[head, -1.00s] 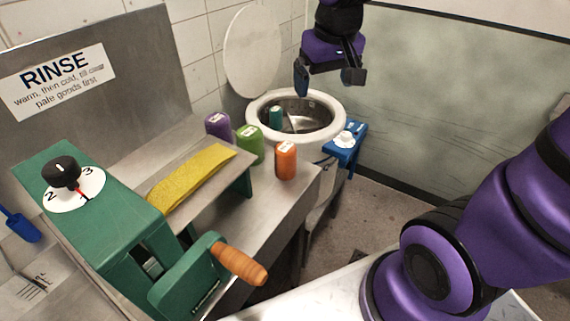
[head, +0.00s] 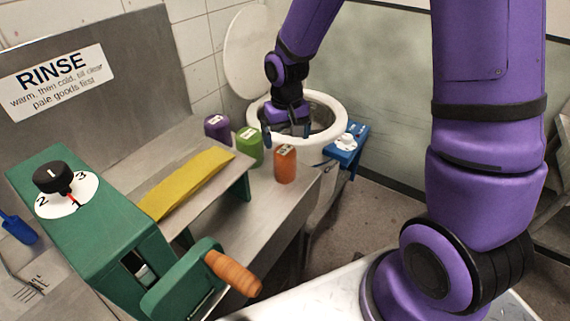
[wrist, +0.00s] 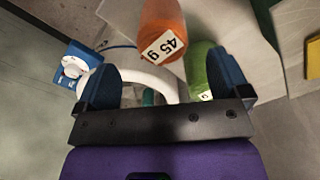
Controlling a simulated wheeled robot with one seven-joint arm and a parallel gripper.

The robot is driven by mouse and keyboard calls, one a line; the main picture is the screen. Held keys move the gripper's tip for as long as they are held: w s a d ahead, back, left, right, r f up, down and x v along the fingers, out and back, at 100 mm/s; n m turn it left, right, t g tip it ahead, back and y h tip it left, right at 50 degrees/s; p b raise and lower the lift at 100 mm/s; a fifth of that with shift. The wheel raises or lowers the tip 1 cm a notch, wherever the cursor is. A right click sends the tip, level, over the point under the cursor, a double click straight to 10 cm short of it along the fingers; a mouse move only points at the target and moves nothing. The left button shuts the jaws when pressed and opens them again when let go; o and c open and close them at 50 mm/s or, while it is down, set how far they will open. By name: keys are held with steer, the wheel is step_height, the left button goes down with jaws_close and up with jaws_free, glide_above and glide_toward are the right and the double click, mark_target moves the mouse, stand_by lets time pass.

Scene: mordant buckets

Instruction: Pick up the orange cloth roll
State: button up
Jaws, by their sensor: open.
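The orange cloth roll (head: 285,165) stands upright near the right end of the metal bench, in front of the white-rimmed tub. In the wrist view the orange roll (wrist: 162,30) shows its "45 g" label at the top middle, beyond the fingers. My gripper (head: 287,133) is open and empty, over the near part of the tub and behind the orange roll. In the wrist view its blue fingers (wrist: 163,78) are spread apart, with the roll not between them. The green roll (head: 249,147) stands just left of the orange one.
A purple roll (head: 217,128) stands further left. The tub (head: 335,137) has a raised lid (head: 248,48) behind it and a blue box with a white knob (head: 346,142) to its right. A green hand-cranked machine (head: 120,235) with yellow cloth (head: 187,185) fills the left front.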

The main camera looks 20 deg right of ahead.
mark_target(285, 149)
steer(key=shift+w+a+f, duration=0.1)
steer(key=shift+f, duration=1.8)
steer(key=shift+w+f, duration=0.1)
steer(key=shift+f, duration=1.8)
steer(key=c, duration=1)
steer(key=shift+c, duration=0.2)
steer(key=shift+r, duration=0.15)
